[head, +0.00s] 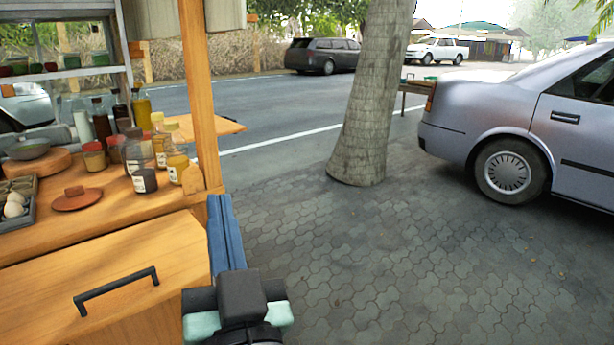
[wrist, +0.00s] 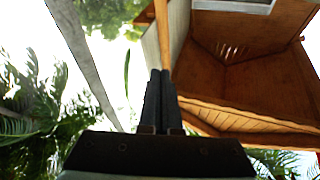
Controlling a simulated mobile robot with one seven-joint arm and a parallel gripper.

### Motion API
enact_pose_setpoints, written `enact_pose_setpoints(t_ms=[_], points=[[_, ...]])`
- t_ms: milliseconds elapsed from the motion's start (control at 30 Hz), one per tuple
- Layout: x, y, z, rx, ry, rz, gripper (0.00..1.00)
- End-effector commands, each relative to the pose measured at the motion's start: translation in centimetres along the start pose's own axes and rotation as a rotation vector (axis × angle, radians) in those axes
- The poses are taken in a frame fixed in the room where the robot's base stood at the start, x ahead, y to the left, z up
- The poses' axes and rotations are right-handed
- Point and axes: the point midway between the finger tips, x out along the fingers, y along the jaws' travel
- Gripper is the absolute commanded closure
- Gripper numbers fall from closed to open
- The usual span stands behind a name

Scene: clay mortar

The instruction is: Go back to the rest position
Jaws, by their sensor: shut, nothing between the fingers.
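My gripper (head: 219,202) is in the lower middle of the head view, just right of the wooden stall's corner post. Its blue fingers lie side by side and point up and away from me. In the wrist view my gripper (wrist: 160,78) shows two dark fingers pressed together with nothing between them. They point up towards bright sky beside the stall's roof. I cannot tell whether the fingers clear the counter edge or only overlap it in the picture.
The stall counter (head: 105,232) at left carries bottles and jars (head: 138,150), a clay lid (head: 77,199) and a bowl (head: 28,149). A tree trunk (head: 370,100) and a silver car (head: 500,130) stand right. The paving (head: 400,260) is open.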

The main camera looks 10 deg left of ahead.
Motion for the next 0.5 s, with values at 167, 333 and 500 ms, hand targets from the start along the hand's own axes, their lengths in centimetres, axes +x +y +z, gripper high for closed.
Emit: enact_pose_setpoints(t_ms=[167,333,500], points=[[0.0,2.4,-12.4,-0.249,0.241,0.133,1.00],[-2.5,3.4,-21.6,-0.400,0.432,0.270,1.00],[-2.1,3.1,-27.4,-0.434,0.478,0.315,1.00]])
